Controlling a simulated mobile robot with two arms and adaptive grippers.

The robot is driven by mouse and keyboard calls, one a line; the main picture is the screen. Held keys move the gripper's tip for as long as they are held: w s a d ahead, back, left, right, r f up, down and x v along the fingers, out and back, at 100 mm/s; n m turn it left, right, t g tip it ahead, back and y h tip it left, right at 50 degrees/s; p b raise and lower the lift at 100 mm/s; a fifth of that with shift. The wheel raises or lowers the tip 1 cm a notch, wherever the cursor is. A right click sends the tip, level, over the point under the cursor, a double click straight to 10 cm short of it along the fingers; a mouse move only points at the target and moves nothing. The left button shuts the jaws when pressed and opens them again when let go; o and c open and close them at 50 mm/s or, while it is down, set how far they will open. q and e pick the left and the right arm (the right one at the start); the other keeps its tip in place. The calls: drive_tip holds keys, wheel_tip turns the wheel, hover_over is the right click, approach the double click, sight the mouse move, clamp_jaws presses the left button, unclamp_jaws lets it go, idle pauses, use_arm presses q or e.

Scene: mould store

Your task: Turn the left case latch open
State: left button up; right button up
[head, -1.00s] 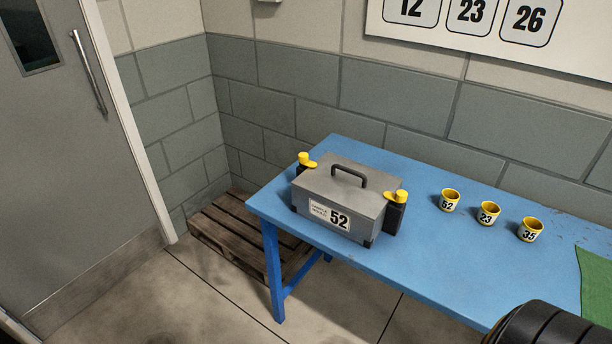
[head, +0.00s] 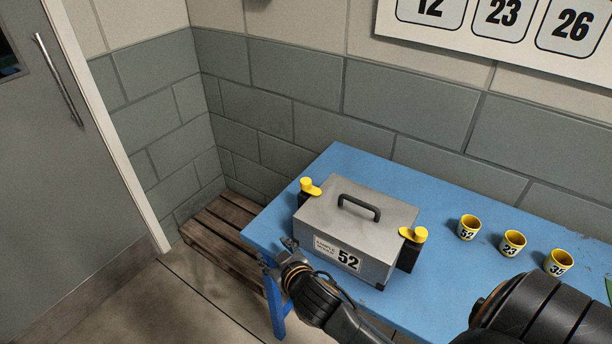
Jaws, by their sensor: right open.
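The grey case (head: 352,231) numbered 52 stands on the blue table with its dark handle (head: 358,206) on top. The yellow left case latch (head: 310,187) sits on a black block at the case's left end. A second yellow latch (head: 413,235) is at the right end. My right gripper (head: 276,251), in the head view, is open and empty. It is in front of the case's lower left corner, nearer to me than the left latch and apart from it. My left gripper is not in view.
Several yellow-rimmed cups, one of them numbered 23 (head: 512,243), stand on the blue table (head: 455,290) right of the case. A wooden pallet (head: 215,238) lies on the floor left of the table. A grey door (head: 60,170) is at the left.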

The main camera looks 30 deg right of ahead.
drive_tip(key=w+a+r+n+t+y, duration=0.3)
drive_tip(key=w+r, duration=0.2)
drive_tip(key=r, duration=0.3)
drive_tip(key=w+a+r+n+t+y, duration=0.2)
drive_tip(key=w+a+r+t, duration=0.15)
drive_tip(key=w+r, duration=0.3)
drive_tip(key=a+r+n+g+y, duration=0.2)
drive_tip(key=a+r+n+y, duration=0.5)
drive_tip(key=n+y, duration=0.15)
drive_tip(key=n+g+h, duration=0.2)
drive_tip(key=g+h, duration=1)
drive_tip(key=g, duration=0.5)
hover_over(306, 181)
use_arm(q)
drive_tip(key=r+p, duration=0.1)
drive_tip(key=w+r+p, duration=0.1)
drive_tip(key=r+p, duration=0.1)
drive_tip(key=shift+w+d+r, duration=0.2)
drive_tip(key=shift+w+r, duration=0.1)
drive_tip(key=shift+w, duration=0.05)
use_arm(e)
wheel_tip(306, 181, down, 14)
drive_tip(key=shift+f, duration=0.1)
